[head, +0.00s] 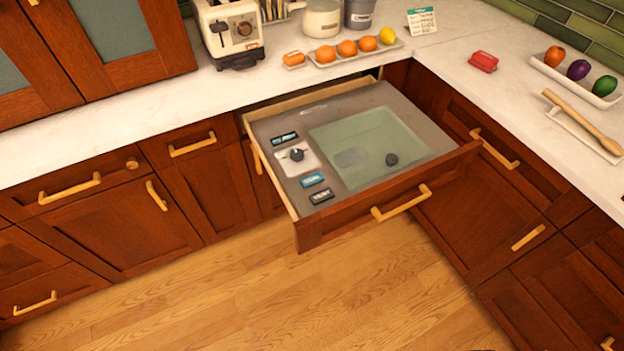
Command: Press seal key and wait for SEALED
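An open drawer (460,160) holds a grey panel. Along the panel's left side, from back to front, are a small dark display-like strip (284,138), a dark knob (296,154) on a white plate, a blue rectangular piece (312,179) and a black rectangular piece (321,196). Their lettering is too small to read, so I cannot tell which is the seal key or whether SEALED shows. A pale green, glass-like lid (375,135) with a dark round knob (391,159) lies flat on the panel's right part. My gripper is not in view.
The drawer juts out below the counter corner, with its handle (401,202) at the front. The wooden floor (260,300) is clear.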

